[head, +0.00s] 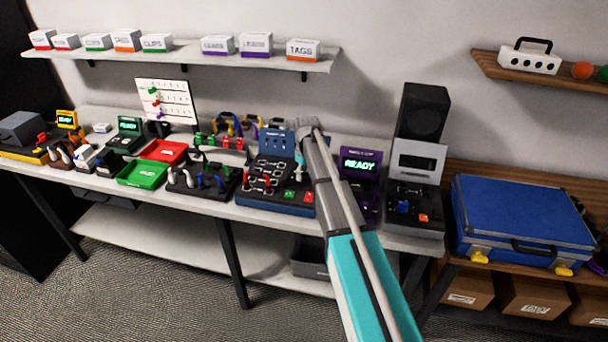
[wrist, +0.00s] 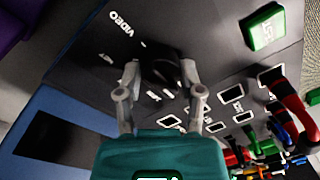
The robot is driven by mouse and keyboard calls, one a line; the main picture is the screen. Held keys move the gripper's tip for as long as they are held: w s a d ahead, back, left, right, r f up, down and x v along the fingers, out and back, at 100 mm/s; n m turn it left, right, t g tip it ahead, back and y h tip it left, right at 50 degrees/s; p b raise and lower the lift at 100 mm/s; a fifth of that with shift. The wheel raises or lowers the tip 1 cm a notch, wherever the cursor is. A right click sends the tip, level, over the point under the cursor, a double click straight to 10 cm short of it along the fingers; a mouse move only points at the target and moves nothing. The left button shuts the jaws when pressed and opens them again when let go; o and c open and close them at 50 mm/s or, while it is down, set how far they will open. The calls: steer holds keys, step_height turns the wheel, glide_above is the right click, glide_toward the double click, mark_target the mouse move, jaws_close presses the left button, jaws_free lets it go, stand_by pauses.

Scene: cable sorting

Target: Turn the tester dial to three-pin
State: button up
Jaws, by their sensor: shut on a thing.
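The tester (head: 275,205) is a blue-based box with a dark sloped top on the bench, left of my arm in the head view. In the wrist view its dark panel (wrist: 85,65) fills the middle. My gripper (wrist: 159,72) has one finger on each side of the black round dial (wrist: 160,64) and is shut on it. White labels ring the dial; "VIDEO" reads clearly at its upper left, the others are too small or partly covered. I cannot tell which label the dial points to. In the head view my arm hides the dial and fingertips.
A green TEST button (wrist: 262,30) and several sockets with coloured plugs (wrist: 290,100) lie right of the dial in the wrist view. A purple READY unit (head: 360,170) stands close right of my arm. A green tray (head: 143,173) and a blue case (head: 520,215) are farther off.

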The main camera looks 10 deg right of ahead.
steer(key=shift+m, duration=0.3)
steer(key=m, duration=0.4)
steer(key=shift+s, duration=0.1)
steer(key=shift+m+t, duration=0.3)
steer(key=shift+m, duration=1.8)
steer(key=o, duration=1.2)
steer(key=shift+c, duration=0.2)
steer(key=shift+d+n, duration=0.1)
steer(key=shift+n, duration=0.3)
